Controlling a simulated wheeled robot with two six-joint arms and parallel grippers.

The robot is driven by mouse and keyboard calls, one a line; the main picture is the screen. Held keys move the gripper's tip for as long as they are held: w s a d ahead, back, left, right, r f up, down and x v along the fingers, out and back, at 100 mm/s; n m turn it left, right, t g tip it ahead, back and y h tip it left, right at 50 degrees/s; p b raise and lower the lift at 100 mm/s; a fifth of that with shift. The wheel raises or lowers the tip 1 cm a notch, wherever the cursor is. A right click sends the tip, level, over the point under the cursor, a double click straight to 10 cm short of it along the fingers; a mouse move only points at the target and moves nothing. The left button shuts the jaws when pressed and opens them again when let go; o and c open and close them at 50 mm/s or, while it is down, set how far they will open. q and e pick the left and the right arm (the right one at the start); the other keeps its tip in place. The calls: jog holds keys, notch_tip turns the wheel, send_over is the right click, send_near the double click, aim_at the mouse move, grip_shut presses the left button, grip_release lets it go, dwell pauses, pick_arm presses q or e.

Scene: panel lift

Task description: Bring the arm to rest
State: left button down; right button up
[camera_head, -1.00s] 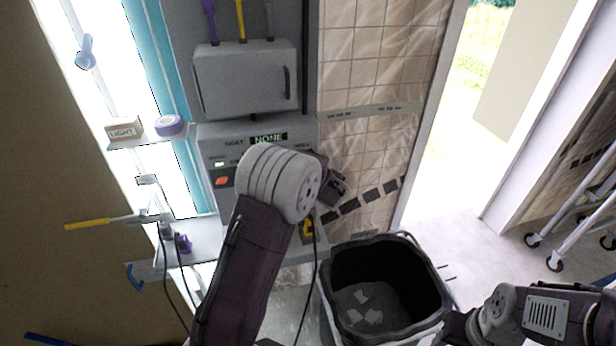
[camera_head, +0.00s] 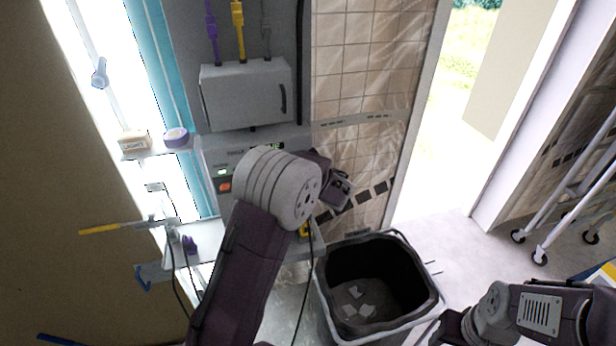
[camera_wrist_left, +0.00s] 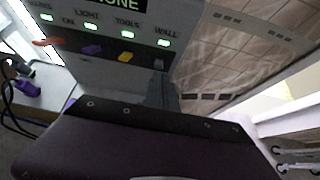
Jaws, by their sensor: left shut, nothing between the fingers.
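My left arm rises through the middle of the head view, its elbow joint in front of the control panel (camera_head: 222,170). Its gripper (camera_head: 340,188) is partly hidden behind the arm, right of the panel and above the bin. In the left wrist view the shut, empty fingers (camera_wrist_left: 160,92) point towards the panel (camera_wrist_left: 100,35), which has green lights, the labels LIGHT, TOOLS and WALL, and orange, purple and yellow controls. I cannot tell the gap between fingers and panel. My right arm is folded at the bottom right of the head view, its gripper out of view.
A grey cabinet (camera_head: 245,97) hangs above the panel. A black bin (camera_head: 330,290) with pale scraps stands below. Shelves at left hold a small box (camera_head: 134,141) and a purple tape roll (camera_head: 176,138). A wheeled rack (camera_head: 560,205) stands right, with open floor (camera_head: 450,235) before the doorway.

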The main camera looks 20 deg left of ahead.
pick_arm(q)
jog(key=s+a+f+n+g+h+b, duration=0.1)
jog(key=s+a+f+n+g+b, duration=0.1)
jog(key=s+f+n+b, duration=0.45)
jog(key=s+a+f+n+g+b, duration=0.1)
jog(key=s+a+f+n+g, duration=0.15)
jog(key=s, duration=0.65)
jog(key=s+d+f+n+g+h, duration=0.2)
jog(key=s+d+f+n+h, duration=0.1)
jog(key=s+d+n, duration=0.3)
jog(key=s+d+f+n+g+h+b, duration=0.1)
jog(key=s+d+f+n+h, duration=0.2)
jog(key=s+n, duration=0.6)
jog(key=d+f+n, duration=0.2)
jog(key=d+n, duration=0.1)
jog(key=n, duration=0.2)
jog(key=shift+s+d+g, duration=0.2)
jog(key=shift+s+g, duration=0.15)
